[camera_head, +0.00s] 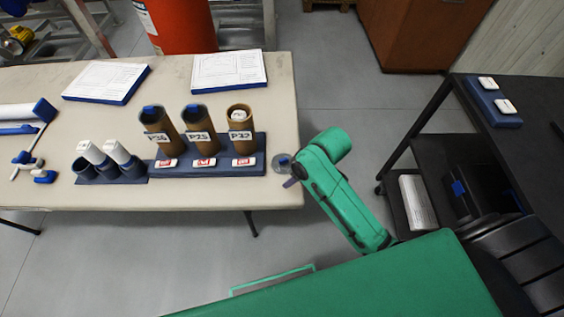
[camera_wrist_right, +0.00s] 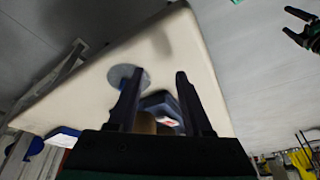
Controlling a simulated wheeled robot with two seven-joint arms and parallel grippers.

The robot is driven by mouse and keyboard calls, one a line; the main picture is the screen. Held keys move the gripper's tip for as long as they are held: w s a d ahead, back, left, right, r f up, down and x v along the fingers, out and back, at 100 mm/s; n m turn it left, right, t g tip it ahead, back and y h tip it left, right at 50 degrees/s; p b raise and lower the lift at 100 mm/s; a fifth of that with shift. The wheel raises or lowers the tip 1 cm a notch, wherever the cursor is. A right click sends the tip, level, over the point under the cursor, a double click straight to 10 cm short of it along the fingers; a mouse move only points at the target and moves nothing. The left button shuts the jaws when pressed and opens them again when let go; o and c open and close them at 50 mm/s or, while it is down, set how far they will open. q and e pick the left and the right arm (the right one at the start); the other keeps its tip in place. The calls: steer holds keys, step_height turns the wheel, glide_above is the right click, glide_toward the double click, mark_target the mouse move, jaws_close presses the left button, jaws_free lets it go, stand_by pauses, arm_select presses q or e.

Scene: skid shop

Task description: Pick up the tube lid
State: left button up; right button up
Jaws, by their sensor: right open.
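The tube lid is a flat grey disc (camera_head: 283,161) lying at the right end of the pale table, close beside the tube rack. The disc also shows in the right wrist view (camera_wrist_right: 128,77), with a blue part partly behind a finger. My right gripper (camera_head: 291,174) reaches to the lid from the right, at the table edge. In its wrist view, the dark fingers (camera_wrist_right: 153,88) are apart, with the left one overlapping the lid; nothing is gripped. What looks like my left gripper (camera_wrist_right: 292,24) shows only at the upper right of the wrist view, its fingers apart.
A blue rack (camera_head: 255,165) with several brown tubes (camera_head: 199,126) stands just left of the lid. White-capped tubes (camera_head: 117,152) and two document boards (camera_head: 228,70) are further left and behind. A dark cart (camera_head: 535,140) stands at right.

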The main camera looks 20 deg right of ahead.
steer(key=w+a+r+n+g, duration=0.1)
steer(key=w+a+r+n, duration=0.3)
steer(key=w+r+n, duration=0.15)
steer(key=n+g+h, duration=0.2)
steer(key=n+h, duration=0.1)
steer(key=n, duration=0.3)
glide_toward(283, 159)
step_height(283, 159, down, 9)
steer(key=shift+s+d+f+p, duration=0.1)
steer(key=shift+d+f+p, duration=0.05)
steer(key=shift+p, duration=0.35)
jaws_close()
